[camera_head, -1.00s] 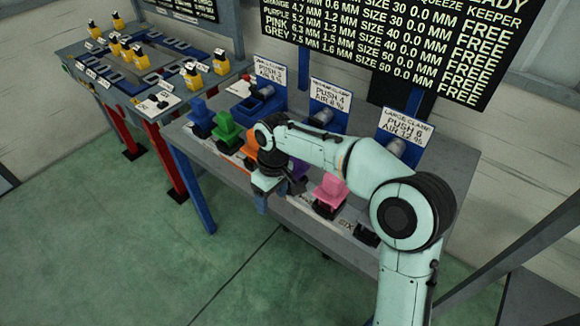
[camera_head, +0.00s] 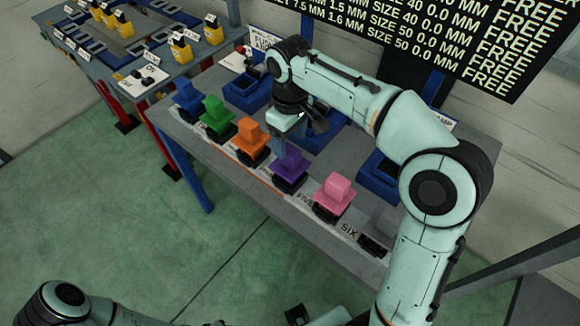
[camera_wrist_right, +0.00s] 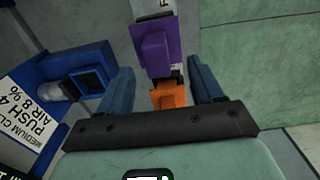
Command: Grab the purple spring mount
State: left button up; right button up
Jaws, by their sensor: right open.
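The purple spring mount (camera_head: 290,167) stands in a row on the grey bench, between an orange mount (camera_head: 251,139) and a pink mount (camera_head: 334,189). My right gripper (camera_head: 281,147) is open and empty, just behind and above the gap between the orange and purple mounts. In the right wrist view, the purple mount (camera_wrist_right: 157,50) shows ahead of the two spread fingers, with the orange mount (camera_wrist_right: 168,97) closer, between them. Neither finger is seen touching the purple mount. Part of my left arm (camera_head: 65,302) is at the bottom left; its gripper cannot be made out.
A green mount (camera_head: 215,112) and a blue mount (camera_head: 188,95) continue the row leftward. Blue clamp stations (camera_head: 247,90) line the back of the bench, partly hidden by my right arm. A second table (camera_head: 130,50) with yellow parts stands at upper left.

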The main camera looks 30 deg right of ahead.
aim_at(290, 149)
jog(key=f, duration=0.5)
jog(key=f+b, duration=0.1)
jog(key=f, duration=0.1)
jog(key=shift+w+d+f, duration=0.2)
jog(key=shift+w+f, duration=0.1)
jog(key=shift+f, duration=0.1)
jog(key=shift+c, duration=0.3)
jog(key=shift+r, duration=0.1)
grip_shut()
